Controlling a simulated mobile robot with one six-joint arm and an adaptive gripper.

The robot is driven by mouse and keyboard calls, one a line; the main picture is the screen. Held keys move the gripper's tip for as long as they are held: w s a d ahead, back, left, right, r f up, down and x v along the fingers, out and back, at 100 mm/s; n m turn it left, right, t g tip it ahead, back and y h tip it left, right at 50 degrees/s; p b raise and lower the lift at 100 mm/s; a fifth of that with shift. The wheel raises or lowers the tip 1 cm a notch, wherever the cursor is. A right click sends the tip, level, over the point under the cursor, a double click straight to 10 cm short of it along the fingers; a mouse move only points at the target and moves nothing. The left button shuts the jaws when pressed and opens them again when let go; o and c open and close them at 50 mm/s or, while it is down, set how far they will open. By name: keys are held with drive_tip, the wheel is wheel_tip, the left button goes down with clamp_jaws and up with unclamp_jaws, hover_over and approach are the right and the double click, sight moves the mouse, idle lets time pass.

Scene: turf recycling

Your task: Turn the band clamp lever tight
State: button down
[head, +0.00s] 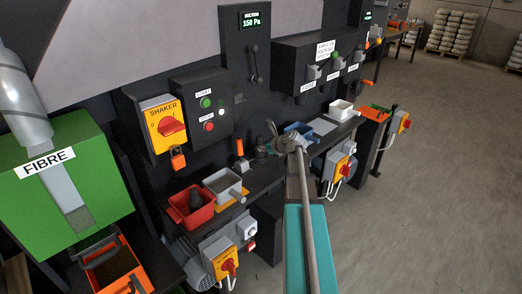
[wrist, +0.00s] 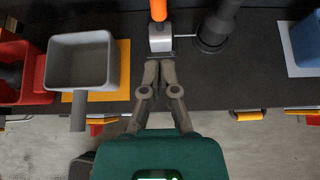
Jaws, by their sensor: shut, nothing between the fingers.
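A lever with an orange grip stands on a small grey block (wrist: 160,38) at the top middle of the wrist view; its orange grip (wrist: 158,10) is cut off by the picture's edge. The same orange grip (head: 239,147) shows upright on the bench in the head view. I cannot tell for sure that this is the band clamp lever. A thin rod runs from the block towards a dark round fitting (wrist: 212,32) on its right. My gripper (wrist: 158,64) is shut and empty, its fingertips close to the block's near side; I cannot tell whether they touch.
A grey tray (wrist: 110,62) with a handle sits left of my gripper, beside a red bin (wrist: 38,72). A blue bin (wrist: 307,42) is at the right. In the head view, a yellow shaker switch (head: 160,112) and a black control box (head: 187,110) stand behind the bench.

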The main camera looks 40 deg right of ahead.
sight(241, 145)
drive_tip(key=w+r+b+x, duration=0.1)
drive_tip(key=b+x, duration=0.3)
drive_tip(key=x, duration=0.8)
drive_tip(key=shift+r+b, duration=0.25)
drive_tip(key=shift+b, duration=0.1)
drive_tip(key=shift+w+a, duration=0.1)
drive_tip(key=shift+w+a+r, duration=0.1)
drive_tip(key=shift+w, duration=0.5)
drive_tip(key=shift+w+a+r, duration=0.1)
drive_tip(key=shift+w, duration=0.5)
drive_tip(key=shift+s, duration=0.1)
